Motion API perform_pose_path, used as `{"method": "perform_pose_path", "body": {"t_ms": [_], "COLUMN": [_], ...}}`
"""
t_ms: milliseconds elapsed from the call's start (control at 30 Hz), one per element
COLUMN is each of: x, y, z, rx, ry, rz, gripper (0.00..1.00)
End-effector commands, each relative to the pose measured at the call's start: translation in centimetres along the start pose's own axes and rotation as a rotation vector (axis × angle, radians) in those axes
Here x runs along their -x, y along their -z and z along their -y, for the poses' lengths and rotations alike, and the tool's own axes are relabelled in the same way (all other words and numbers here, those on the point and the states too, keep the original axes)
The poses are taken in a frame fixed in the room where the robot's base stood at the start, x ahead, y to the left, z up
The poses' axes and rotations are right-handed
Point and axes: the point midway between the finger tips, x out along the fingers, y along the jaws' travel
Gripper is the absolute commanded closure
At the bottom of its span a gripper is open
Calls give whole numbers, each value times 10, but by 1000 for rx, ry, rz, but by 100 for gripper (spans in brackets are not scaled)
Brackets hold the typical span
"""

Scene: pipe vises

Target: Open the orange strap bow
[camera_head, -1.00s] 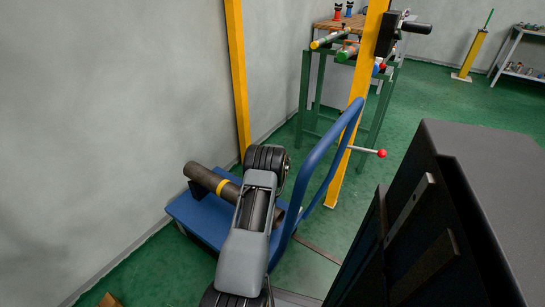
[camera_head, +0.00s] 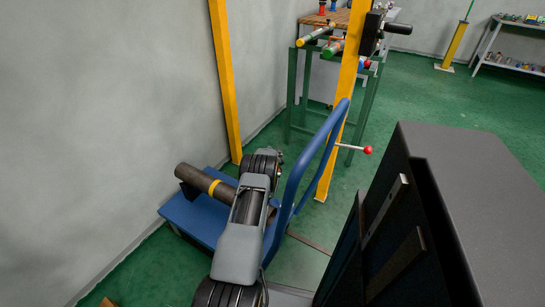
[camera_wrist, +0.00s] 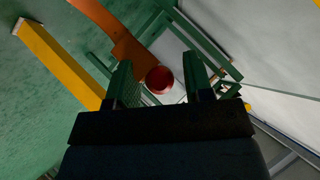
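In the wrist view, an orange band (camera_wrist: 112,28), which looks like the strap bow, runs from the top edge down towards my gripper. A red ball knob (camera_wrist: 159,80) appears near its lower end, between the two fingers. My gripper (camera_wrist: 158,82) is open, its dark green fingers apart on either side of the knob. I cannot tell whether either finger touches it. In the head view, the gripper's fingers are hidden behind my own arm, and I cannot make out the orange bow. A red ball (camera_head: 368,150) on a rod shows beside the yellow post (camera_head: 340,110) there.
A blue cart (camera_head: 190,215) with a dark pipe (camera_head: 198,180) and a blue handle (camera_head: 315,155) stands close to my arm. A green stand (camera_head: 300,95) with coloured pipes is behind. Open green floor (camera_head: 440,95) lies at the right.

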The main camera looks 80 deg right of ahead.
Motion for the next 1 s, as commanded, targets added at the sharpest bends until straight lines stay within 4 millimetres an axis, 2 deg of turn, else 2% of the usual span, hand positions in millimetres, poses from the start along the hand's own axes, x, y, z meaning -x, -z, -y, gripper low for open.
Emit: {"method": "perform_pose_path", "body": {"t_ms": [33, 100, 1000], "x": [1, 1, 4], "y": [4, 4, 3], "z": [8, 7, 1], "rx": [3, 2, -1], "ry": [14, 13, 0], "rz": [-7, -7, -2], "gripper": [55, 49, 49]}}
